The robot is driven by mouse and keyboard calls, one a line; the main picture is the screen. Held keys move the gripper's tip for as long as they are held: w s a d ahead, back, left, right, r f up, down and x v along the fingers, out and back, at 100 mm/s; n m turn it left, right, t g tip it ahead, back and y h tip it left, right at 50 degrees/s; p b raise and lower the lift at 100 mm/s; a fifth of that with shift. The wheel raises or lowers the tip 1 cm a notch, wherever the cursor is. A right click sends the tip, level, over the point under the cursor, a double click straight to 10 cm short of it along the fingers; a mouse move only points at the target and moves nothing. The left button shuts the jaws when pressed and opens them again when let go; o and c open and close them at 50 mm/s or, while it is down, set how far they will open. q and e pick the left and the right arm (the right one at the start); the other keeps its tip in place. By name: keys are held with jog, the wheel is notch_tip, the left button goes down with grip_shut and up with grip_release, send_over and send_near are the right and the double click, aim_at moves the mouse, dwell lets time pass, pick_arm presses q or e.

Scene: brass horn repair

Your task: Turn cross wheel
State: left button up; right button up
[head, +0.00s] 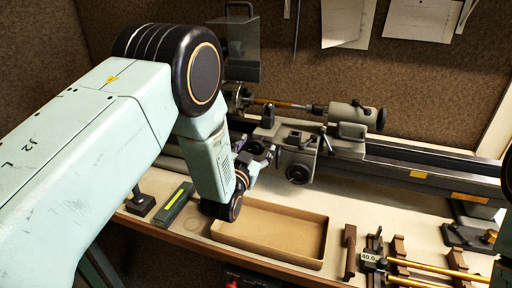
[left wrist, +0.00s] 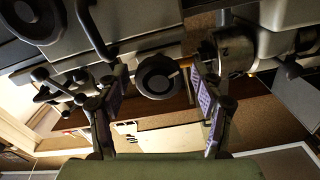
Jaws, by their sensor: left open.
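A round black knob-like wheel (left wrist: 157,76) with a pale mark shows in the left wrist view, between the two fingers of my left gripper (left wrist: 157,88). I take it to be the cross wheel. The fingers are open, one on each side, and I see no clear contact with its rim. In the head view my left gripper (head: 262,158) is in front of the lathe carriage (head: 298,150), and the wheel between its fingers cannot be made out there. A larger dark handwheel (head: 298,174) sits on the carriage front, right of the gripper. My right gripper is not in view.
The lathe bed (head: 425,170) runs along the back, with a tailstock (head: 350,115) above it. An empty tan tray (head: 270,232) lies below my left gripper. A green box (head: 174,204) lies left of it. Brass rods on stands (head: 425,268) are at front right.

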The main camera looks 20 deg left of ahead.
pick_arm(q)
jog(key=shift+c, duration=0.2)
jog(key=shift+c, duration=0.6)
jog(key=shift+w+d+f, duration=0.1)
jog(key=shift+w, duration=0.1)
jog(key=c, duration=1)
jog(key=shift+n, duration=0.4)
jog(key=n, duration=0.4)
jog(key=shift+n+b, duration=0.3)
jog(key=shift+n, duration=0.1)
jog(key=n, duration=1)
jog(key=shift+f+n, duration=0.1)
jog(key=shift+n, duration=0.3)
jog(key=n, duration=0.5)
jog(key=shift+a, duration=0.2)
